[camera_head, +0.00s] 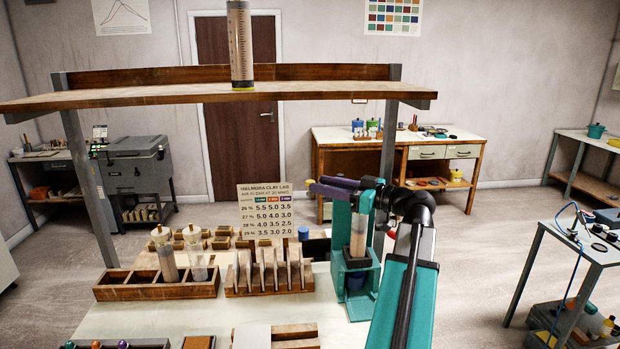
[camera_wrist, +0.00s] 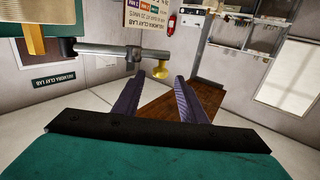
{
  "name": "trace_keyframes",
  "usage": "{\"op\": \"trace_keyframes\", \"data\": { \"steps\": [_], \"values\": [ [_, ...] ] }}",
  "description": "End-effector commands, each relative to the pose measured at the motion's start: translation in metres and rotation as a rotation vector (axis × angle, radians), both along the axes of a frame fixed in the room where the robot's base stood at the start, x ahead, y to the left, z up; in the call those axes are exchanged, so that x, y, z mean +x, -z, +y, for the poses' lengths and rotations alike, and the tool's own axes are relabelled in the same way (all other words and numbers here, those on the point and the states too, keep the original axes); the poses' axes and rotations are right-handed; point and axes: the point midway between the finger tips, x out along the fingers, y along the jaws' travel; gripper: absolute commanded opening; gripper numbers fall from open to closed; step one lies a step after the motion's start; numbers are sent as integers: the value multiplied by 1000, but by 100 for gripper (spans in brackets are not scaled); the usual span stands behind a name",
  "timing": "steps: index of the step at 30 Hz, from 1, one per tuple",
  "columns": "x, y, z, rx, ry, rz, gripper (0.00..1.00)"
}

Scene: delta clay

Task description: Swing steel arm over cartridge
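The clay-filled cartridge (camera_head: 358,238) stands upright in the teal press (camera_head: 338,262), right of the table's middle. The steel arm (camera_wrist: 105,50) runs right from a dark pivot in the wrist view and ends in a brass knob (camera_wrist: 160,71). My gripper (camera_head: 328,188) is at the press top, its purple fingers pointing left. In the wrist view my gripper (camera_wrist: 159,82) is open, the knob lined up between its fingertips; contact cannot be told. The steel arm is mostly hidden in the head view.
A wooden shelf (camera_head: 170,98) spans above the table, bearing a tall clear cylinder (camera_head: 240,45). Left of the press stand a slotted wooden rack (camera_head: 270,285), a wooden tray (camera_head: 125,288) with two filled tubes, and a numbers sign (camera_head: 265,210) behind.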

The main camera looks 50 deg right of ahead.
Motion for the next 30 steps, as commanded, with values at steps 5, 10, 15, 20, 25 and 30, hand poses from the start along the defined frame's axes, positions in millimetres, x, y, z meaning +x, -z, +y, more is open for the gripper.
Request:
{"op": "trace_keyframes", "data": {
  "steps": [5, 10, 15, 20, 25, 30],
  "values": [
    [23, -3, 7, 2, -3, 1, 38],
    [39, -2, 11, 1, -2, 0, 38],
    [46, 0, 12, 0, 0, 0, 38],
    [47, 0, 13, 0, 0, 0, 38],
    [47, 0, 13, 0, -1, 0, 33],
    [47, 0, 13, 0, -1, 0, 4]
  ]
}}
